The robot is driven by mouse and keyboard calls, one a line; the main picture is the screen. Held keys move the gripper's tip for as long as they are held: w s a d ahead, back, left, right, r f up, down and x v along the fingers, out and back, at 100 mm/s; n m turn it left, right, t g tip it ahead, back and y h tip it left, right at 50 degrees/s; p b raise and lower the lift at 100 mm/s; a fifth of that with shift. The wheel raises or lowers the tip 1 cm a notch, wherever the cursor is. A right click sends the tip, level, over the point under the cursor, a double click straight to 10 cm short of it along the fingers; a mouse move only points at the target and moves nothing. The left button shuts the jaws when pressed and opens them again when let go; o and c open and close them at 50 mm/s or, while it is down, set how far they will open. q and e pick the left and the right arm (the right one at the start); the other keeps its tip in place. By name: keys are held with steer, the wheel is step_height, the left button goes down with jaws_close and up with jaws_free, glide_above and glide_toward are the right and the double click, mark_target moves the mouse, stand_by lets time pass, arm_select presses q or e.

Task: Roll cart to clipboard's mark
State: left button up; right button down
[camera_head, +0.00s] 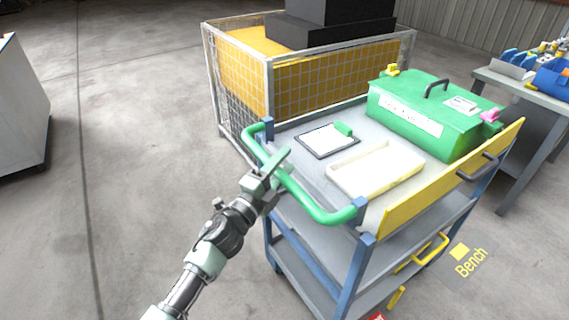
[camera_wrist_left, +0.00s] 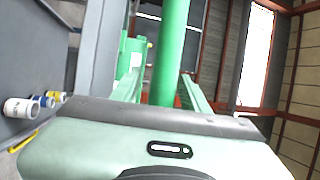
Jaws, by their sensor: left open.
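The cart (camera_head: 290,156) is a blue and grey three-shelf trolley with a green push handle (camera_head: 300,190) on its near left end. The clipboard (camera_head: 327,140) lies on the top shelf with a white sheet and a green clip; its writing is too small to read. My left gripper (camera_head: 275,165) is at the green handle, its fingers open. In the left wrist view the handle bar (camera_wrist_left: 170,55) stands between the two open fingers (camera_wrist_left: 160,90); I cannot tell whether they touch it. A yellow floor mark (camera_head: 470,262) reading "Bench" lies right of the cart. My right gripper is not in view.
A green toolbox (camera_head: 430,125) and a cream tray (camera_head: 375,172) also stand on the cart top. A mesh cage (camera_head: 240,85) with yellow panels is close behind the cart. A workbench (camera_head: 530,105) is at the right.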

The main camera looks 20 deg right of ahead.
arm_select(q)
steer(key=v, duration=0.7)
steer(key=shift+s+a, duration=0.15)
steer(key=shift+a, duration=0.05)
steer(key=shift+f, duration=0.15)
